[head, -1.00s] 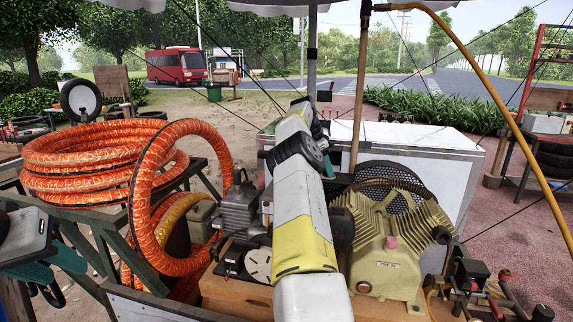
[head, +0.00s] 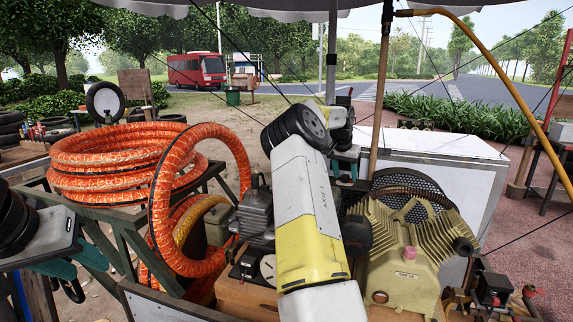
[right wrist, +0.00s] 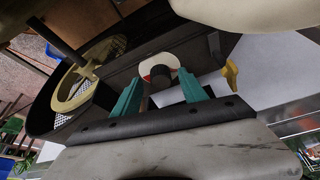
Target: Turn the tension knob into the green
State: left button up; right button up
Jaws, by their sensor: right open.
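In the right wrist view a small dark knob (right wrist: 161,76) stands in front of a pale rounded dial plate with a red patch (right wrist: 146,74) at its left. No green shows on the visible part of the plate. The two teal fingers of my right gripper (right wrist: 160,88) are open, one on each side of the knob; I cannot tell whether they touch it. In the head view my right gripper (head: 346,165) is beyond the compressor, partly hidden by my arm, and the knob is hidden. My left gripper (head: 72,272) is at the left edge, its teal fingers apart and empty.
A yellow wing-shaped handle (right wrist: 231,74) is close right of my right gripper. The olive compressor (head: 410,250) with its black mesh guard is right of my arm. A coiled orange hose (head: 110,160) lies at left. A white chest (head: 450,150) stands behind.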

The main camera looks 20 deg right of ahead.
jog(key=s+a+r, duration=0.2)
jog(key=r, duration=0.1)
jog(key=s+a+r+y, duration=0.1)
jog(key=s+a+r, duration=0.1)
jog(key=a+r, duration=0.1)
jog(key=s+a+r+t+y, duration=0.1)
jog(key=s+a+r, duration=0.1)
jog(key=r, duration=0.1)
jog(key=shift+s+a, duration=0.2)
jog(key=shift+s, duration=0.1)
jog(key=s+a+r+n+y, duration=0.1)
jog(key=s+a, duration=0.3)
jog(key=a, duration=0.3)
jog(key=s+a+r+n+t+y, duration=0.1)
jog(key=s+a, duration=0.3)
jog(key=a, duration=0.4)
jog(key=shift+s+a+r+n+y, duration=0.15)
jog(key=shift+a+r+n+y, duration=0.15)
jog(key=shift+r+n+y, duration=0.35)
